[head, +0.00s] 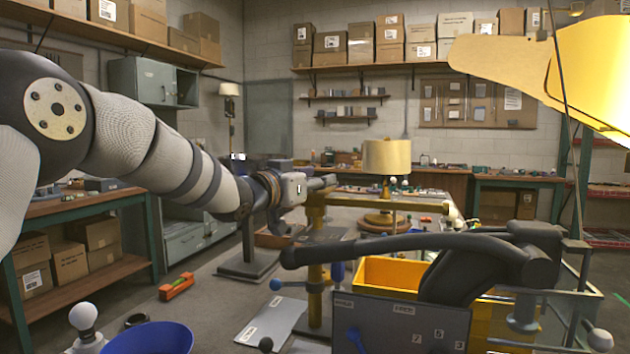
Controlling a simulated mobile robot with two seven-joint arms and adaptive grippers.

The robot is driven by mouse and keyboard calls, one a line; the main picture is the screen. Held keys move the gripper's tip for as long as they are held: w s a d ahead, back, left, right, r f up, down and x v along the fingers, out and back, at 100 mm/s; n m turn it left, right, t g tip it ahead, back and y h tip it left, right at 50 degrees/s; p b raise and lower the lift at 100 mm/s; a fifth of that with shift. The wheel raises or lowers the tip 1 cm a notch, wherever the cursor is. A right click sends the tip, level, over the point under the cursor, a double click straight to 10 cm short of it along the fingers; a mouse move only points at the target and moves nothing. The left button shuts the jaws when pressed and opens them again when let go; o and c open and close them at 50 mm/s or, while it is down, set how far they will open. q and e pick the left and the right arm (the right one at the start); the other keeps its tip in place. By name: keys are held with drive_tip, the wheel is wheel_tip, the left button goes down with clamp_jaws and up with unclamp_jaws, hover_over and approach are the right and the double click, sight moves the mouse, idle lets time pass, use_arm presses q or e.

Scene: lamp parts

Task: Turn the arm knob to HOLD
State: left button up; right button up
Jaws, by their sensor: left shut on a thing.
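My left gripper (318,186) reaches in from the left to the top of an upright brass post (315,265). Its fingers are shut at the joint where a pale brass arm (385,202) runs off to the right. The arm knob is hidden between the fingers, so its setting cannot be read. My right gripper is not in view.
A long dark bar (400,243) crosses in front of the post. A yellow bin (385,272) stands behind the panel. A large yellow shade (580,75) fills the upper right. A blue bowl (150,340) and a white bulb (83,317) are at lower left.

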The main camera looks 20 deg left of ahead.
use_arm(q)
drive_tip(key=shift+w+a+f+m+g+h, duration=0.1)
drive_tip(key=shift+w+f+m+g+h, duration=0.1)
drive_tip(key=shift+m+g+h, duration=0.5)
drive_tip(key=shift+s+r+m+h+b, duration=0.2)
drive_tip(key=shift+m+h+b, duration=0.3)
drive_tip(key=shift+h, duration=0.5)
drive_tip(key=o, duration=1.2)
drive_tip(key=shift+f, duration=0.1)
drive_tip(key=shift+v, duration=5.95)
